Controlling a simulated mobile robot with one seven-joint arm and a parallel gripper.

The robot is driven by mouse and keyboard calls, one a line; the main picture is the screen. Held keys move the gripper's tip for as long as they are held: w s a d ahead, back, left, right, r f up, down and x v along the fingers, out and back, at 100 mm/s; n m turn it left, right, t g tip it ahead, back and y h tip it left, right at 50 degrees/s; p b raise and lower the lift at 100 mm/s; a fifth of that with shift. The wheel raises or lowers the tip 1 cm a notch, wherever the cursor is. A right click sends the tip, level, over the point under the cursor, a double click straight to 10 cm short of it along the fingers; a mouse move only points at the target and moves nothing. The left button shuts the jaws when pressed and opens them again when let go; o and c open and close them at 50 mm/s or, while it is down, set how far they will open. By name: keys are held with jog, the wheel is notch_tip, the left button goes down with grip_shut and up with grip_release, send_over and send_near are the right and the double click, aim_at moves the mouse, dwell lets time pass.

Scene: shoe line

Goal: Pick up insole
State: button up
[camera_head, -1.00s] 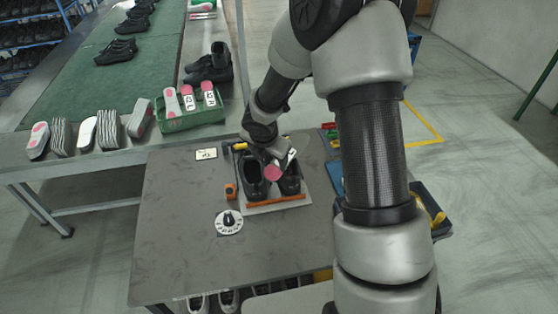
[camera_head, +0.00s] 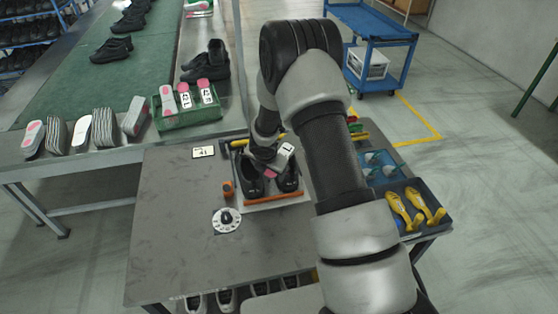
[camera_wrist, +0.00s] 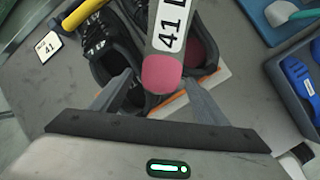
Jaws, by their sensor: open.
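A grey insole with a pink end and a white "41" label (camera_wrist: 166,38) lies between the fingers of my gripper (camera_wrist: 157,82) in the wrist view. The gripper is open, with a finger to each side of the pink end and gaps showing. In the head view the insole (camera_head: 284,154) is tilted over the pair of black shoes. The left shoe (camera_head: 250,180) and right shoe (camera_head: 288,180) stand side by side on an orange-edged board (camera_head: 272,201). The insole covers part of the shoes; whether it touches them I cannot tell.
A green bin (camera_head: 190,119) holds more labelled insoles, with loose insoles beside it. A "41" card (camera_head: 203,151), a dial (camera_head: 227,220) and a yellow-handled tool (camera_head: 241,143) lie near the shoes. A dark tray (camera_head: 432,222) holds yellow shoe forms. The table's front left is clear.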

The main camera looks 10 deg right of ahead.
jog(key=shift+f, duration=0.1)
jog(key=c, duration=1.1)
jog(key=shift+w, duration=0.1)
jog(key=shift+c, duration=0.5)
jog(key=shift+r, duration=0.2)
